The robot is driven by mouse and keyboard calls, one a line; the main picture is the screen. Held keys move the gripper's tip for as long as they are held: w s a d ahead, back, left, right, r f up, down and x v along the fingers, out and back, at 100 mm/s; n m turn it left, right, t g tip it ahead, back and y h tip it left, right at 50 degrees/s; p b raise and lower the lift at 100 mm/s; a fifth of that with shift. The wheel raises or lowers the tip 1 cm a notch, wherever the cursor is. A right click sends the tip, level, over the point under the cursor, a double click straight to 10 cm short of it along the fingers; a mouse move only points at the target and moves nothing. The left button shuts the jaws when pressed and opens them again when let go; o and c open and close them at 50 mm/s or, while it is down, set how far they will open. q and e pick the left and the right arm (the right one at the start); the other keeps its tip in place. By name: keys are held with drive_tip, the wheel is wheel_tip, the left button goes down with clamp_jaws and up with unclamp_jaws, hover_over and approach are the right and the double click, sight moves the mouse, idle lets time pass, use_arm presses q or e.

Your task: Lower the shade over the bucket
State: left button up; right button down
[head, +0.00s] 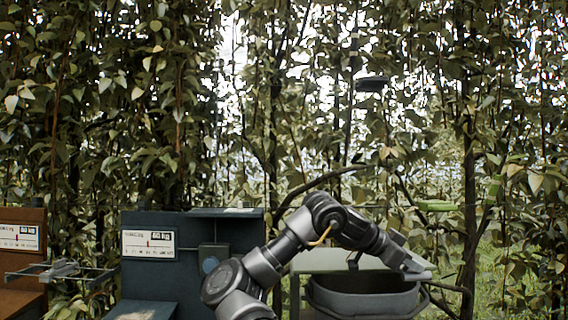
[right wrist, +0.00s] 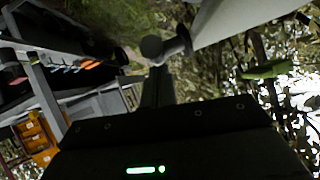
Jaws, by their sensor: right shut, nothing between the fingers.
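The shade (head: 335,262) is a pale grey-green panel over the dark grey bucket (head: 365,305), at the lower right of the head view. It appears tilted, and part of the bucket's inside shows beneath it. My right gripper (head: 416,267) is at the shade's right end, above the bucket's right rim. Its shut, empty fingers (right wrist: 158,82) show in the right wrist view, near a dark round knob (right wrist: 152,46). A pale panel (right wrist: 225,18) there looks like the shade. I cannot tell whether the fingers touch it. My left gripper is not in view.
A blue scale box (head: 150,275) and a rust-coloured one (head: 22,270) stand to the left, with a grey metal frame (head: 62,271) in front. Leafy branches close off the back. A dark branch (head: 320,180) arches behind my right arm.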

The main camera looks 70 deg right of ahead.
drive_tip(key=shift+f, duration=0.2)
drive_tip(key=w+a+r, duration=0.2)
drive_tip(key=r, duration=0.3)
drive_tip(key=w+a+r, duration=0.2)
drive_tip(key=w+r, duration=0.1)
drive_tip(key=r, duration=0.3)
drive_tip(key=shift+w+a+r+p, duration=0.15)
drive_tip(key=shift+w+a+p, duration=0.1)
drive_tip(key=shift+a+p, duration=0.15)
